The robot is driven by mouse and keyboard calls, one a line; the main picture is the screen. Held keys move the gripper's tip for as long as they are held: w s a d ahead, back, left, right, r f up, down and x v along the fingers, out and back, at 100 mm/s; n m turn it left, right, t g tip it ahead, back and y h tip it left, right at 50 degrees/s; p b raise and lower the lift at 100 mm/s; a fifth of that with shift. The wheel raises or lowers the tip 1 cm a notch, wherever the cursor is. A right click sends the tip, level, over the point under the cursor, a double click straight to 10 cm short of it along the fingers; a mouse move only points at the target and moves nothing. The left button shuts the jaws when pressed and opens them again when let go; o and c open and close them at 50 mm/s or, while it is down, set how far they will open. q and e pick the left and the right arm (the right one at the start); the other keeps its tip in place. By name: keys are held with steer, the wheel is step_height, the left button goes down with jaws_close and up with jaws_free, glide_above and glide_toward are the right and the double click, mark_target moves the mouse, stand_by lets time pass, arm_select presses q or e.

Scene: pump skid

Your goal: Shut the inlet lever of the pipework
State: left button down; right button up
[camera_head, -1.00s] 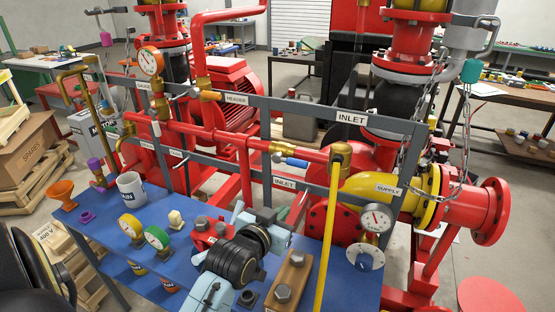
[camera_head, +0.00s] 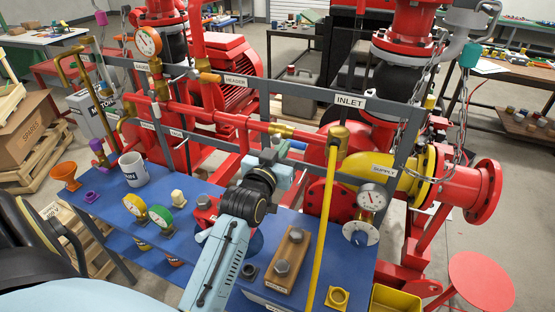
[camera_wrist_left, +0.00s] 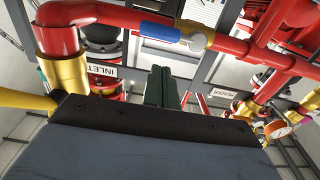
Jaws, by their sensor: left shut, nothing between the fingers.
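The blue-handled lever (camera_head: 298,145) sits by a brass valve (camera_head: 281,131) on the horizontal red pipe, below the upper INLET label (camera_head: 350,101). Its blue grip also shows in the left wrist view (camera_wrist_left: 160,32), lying roughly along the pipe. My left gripper (camera_head: 276,160) is raised over the bench, just in front of the pipe near this lever. Its dark fingers are together and empty in the left wrist view (camera_wrist_left: 165,87), apart from the blue grip. My wrist partly hides the lower frame in the head view. My right gripper does not show.
A long yellow bar (camera_head: 325,225) hangs from a brass fitting right of the lever. A gauge (camera_head: 371,199) and grey frame bars stand nearby. The blue bench (camera_head: 185,190) holds a mug (camera_head: 133,169), gauges and a wooden block (camera_head: 289,262) with bolts.

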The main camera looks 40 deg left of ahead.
mark_target(296, 144)
arm_select(q)
steer(key=shift+x, duration=3.3)
steer(key=f+b, duration=0.1)
steer(key=d+f+b, duration=0.1)
steer(key=b, duration=0.1)
steer(key=shift+w+f, duration=0.1)
steer(key=shift+f, duration=0.25)
steer(key=shift+a+f+b, duration=1.75)
steer(key=shift+f+b, duration=0.2)
steer(key=shift+f, duration=1.3)
steer(key=d+p+v, duration=0.1)
steer(key=p+v, duration=0.4)
steer(key=v, duration=0.5)
steer(key=shift+w+p, duration=0.2)
steer(key=shift+p, duration=0.1)
steer(key=shift+r, duration=0.1)
